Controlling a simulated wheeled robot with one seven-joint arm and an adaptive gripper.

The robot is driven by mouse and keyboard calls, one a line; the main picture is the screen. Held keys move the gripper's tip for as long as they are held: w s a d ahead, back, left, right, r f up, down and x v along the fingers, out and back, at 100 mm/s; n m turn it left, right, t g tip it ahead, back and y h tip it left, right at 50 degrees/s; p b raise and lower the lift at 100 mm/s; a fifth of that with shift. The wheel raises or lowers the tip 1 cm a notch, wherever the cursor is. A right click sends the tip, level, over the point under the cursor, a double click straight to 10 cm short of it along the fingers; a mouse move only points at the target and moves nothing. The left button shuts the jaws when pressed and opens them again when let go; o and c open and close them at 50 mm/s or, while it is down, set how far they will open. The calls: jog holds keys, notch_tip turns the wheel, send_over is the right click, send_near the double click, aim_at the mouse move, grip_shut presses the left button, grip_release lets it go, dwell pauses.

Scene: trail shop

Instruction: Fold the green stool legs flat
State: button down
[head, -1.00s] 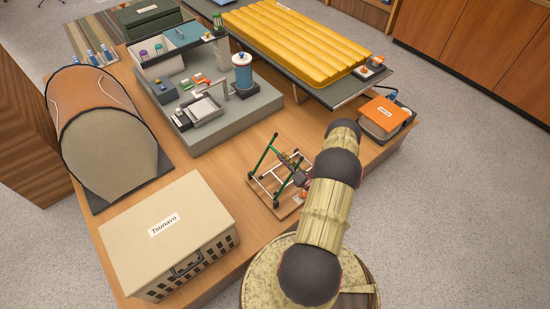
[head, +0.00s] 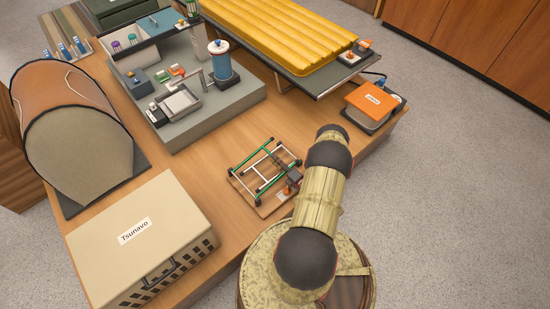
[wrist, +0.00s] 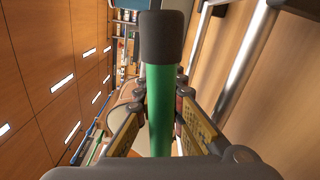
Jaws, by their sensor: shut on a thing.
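The small stool has green legs (head: 258,154) and pale metal bars with dark end caps. In the head view its frame lies low over a wooden board (head: 265,208), close to flat; any small gap beneath it is hard to judge. In the wrist view a green leg (wrist: 160,110) with a black end cap (wrist: 162,37) runs up the middle, between the two fingers of my gripper (wrist: 160,104). My gripper is shut on this leg. In the head view my arm mostly hides the gripper at the stool's right side.
A beige case (head: 140,235) marked Tsunavo stands at the left front. A grey stepped stand (head: 215,115) with a blue canister (head: 221,62) is behind. An orange box (head: 372,100) sits at the right edge. Bare tabletop (head: 190,170) lies left of the stool.

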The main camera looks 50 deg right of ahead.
jog(key=shift+f, duration=0.4)
jog(key=c, duration=1.9)
grip_release()
jog(key=shift+r, duration=0.15)
